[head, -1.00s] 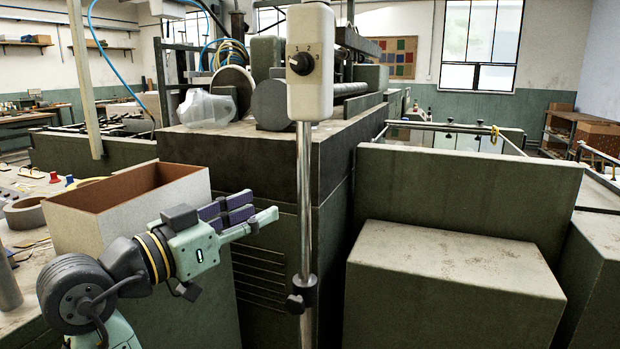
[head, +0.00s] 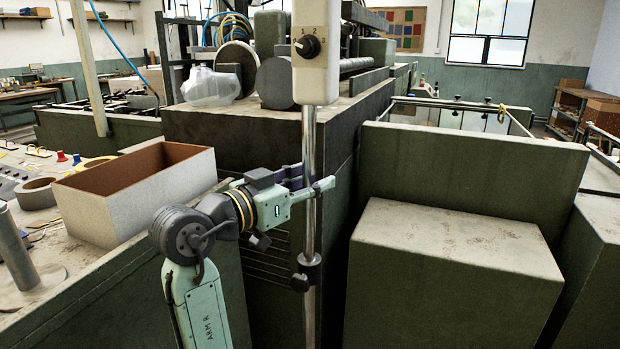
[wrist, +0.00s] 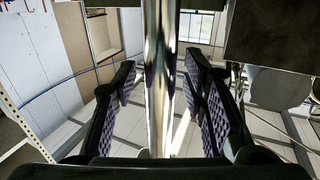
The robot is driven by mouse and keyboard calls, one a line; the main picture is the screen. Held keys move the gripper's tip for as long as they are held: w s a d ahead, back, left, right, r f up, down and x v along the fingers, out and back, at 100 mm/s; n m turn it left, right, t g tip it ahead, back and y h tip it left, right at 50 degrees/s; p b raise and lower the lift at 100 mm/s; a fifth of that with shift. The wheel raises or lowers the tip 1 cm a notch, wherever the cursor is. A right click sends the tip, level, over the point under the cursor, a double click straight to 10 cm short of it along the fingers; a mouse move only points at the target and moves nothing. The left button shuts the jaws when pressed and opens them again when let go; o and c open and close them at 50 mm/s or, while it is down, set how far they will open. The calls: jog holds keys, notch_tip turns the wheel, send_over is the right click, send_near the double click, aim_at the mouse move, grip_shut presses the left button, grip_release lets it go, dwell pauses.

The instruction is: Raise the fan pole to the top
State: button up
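The fan pole (head: 309,187) is a shiny upright metal tube below a cream control box (head: 316,60) with a black knob. A dark clamp knob (head: 303,273) sits low on it. My gripper (head: 312,186) is at the pole, between the box and the clamp. In the wrist view the pole (wrist: 160,75) stands between the two padded fingers of my gripper (wrist: 163,105), with visible gaps on both sides. The fingers are open around the pole. The fan itself is not in view.
A dark machine block (head: 265,130) stands behind the pole. A lower green box (head: 450,270) stands to the right.

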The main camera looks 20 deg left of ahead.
grip_shut()
dwell(0.5)
dwell(0.3)
